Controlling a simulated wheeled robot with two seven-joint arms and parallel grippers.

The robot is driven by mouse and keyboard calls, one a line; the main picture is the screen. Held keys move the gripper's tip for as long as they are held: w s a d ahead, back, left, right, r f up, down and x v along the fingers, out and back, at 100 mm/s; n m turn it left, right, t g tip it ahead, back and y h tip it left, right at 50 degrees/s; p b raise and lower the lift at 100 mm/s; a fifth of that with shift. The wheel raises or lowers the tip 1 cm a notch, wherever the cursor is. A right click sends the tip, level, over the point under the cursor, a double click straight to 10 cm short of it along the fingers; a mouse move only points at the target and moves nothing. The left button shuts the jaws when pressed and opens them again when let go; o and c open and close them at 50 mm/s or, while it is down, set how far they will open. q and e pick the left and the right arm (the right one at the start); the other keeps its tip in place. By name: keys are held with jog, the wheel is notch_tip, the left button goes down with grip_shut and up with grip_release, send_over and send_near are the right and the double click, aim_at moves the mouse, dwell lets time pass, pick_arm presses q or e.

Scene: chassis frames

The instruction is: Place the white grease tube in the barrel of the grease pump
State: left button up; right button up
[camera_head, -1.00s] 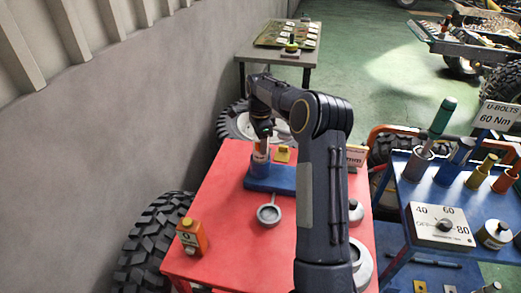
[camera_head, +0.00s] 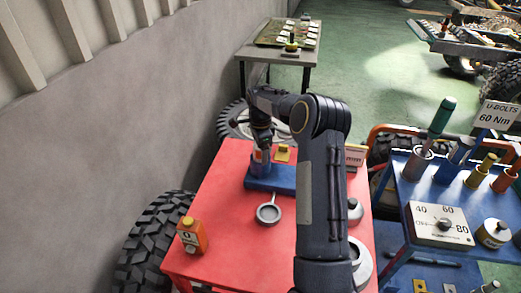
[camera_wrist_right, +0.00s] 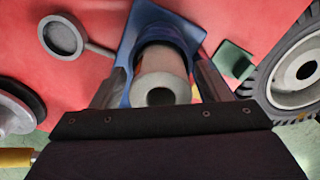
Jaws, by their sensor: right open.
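The white grease tube (camera_wrist_right: 160,62) shows in the right wrist view as a pale cylinder with a dark hole in its near end. Its far end meets the dark blue barrel of the grease pump (camera_wrist_right: 172,31); how deep it sits I cannot tell. The pump's blue base (camera_head: 284,181) lies on the red table. My right gripper (camera_head: 262,150) is over the barrel, pointing down. In the wrist view its two fingers (camera_wrist_right: 158,88) stand on either side of the tube, open, with gaps visible. My left gripper is not in view.
A blue cart (camera_head: 410,190) with tools stands at right. Tyres (camera_head: 155,240) flank the table at left.

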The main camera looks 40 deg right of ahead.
jog(key=s+a+r+n+t, duration=0.1)
jog(key=s+a+r+n, duration=0.1)
jog(key=r, duration=0.7)
jog(key=s+a+r+n, duration=0.2)
jog(key=s+a+r, duration=0.1)
jog(key=r, duration=0.6)
jog(key=s+a+r+n+t+y, duration=0.2)
jog(key=s+a+n, duration=0.4)
jog(key=s+a, duration=0.3)
jog(key=s+a+f+n+t+y, duration=0.1)
jog(key=s+a+f+n, duration=0.3)
jog(key=s, duration=0.4)
jog(key=s+a+f+n+t, duration=0.1)
jog(key=s+a+f+n, duration=0.3)
jog(key=s, duration=0.5)
jog(key=a+n, duration=0.2)
jog(key=a, duration=0.1)
jog(key=shift+s+a+n+t+y, duration=0.3)
jog(key=shift+a+y, duration=0.1)
jog(key=shift+c, duration=0.2)
